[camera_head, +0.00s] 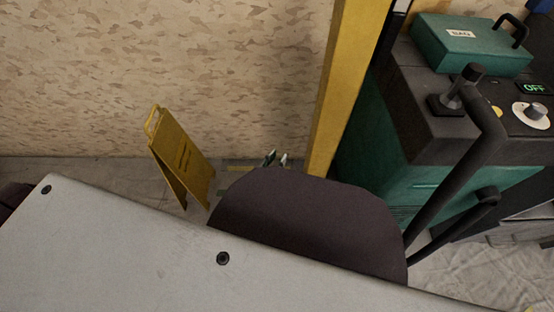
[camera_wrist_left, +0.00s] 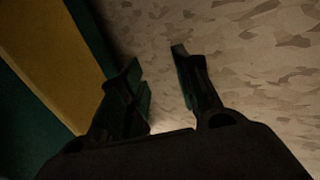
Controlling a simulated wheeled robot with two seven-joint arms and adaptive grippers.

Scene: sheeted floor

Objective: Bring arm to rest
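My left gripper (camera_head: 277,160) shows only as two small fingertips in the head view, beyond a dark rounded part that hides the rest of it. In the left wrist view the same gripper (camera_wrist_left: 158,58) has its two dark fingers spread apart. Nothing is between them. They point toward the tan mottled wall, and no object touches them. My right gripper is in neither view.
A yellow post (camera_head: 345,85) stands just right of the left gripper in the head view. Right of it is a green and black machine (camera_head: 400,100) with a lever, handles and a green case (camera_head: 470,45). A yellow floor sign (camera_head: 182,155) stands left, by the tan wall (camera_head: 170,60).

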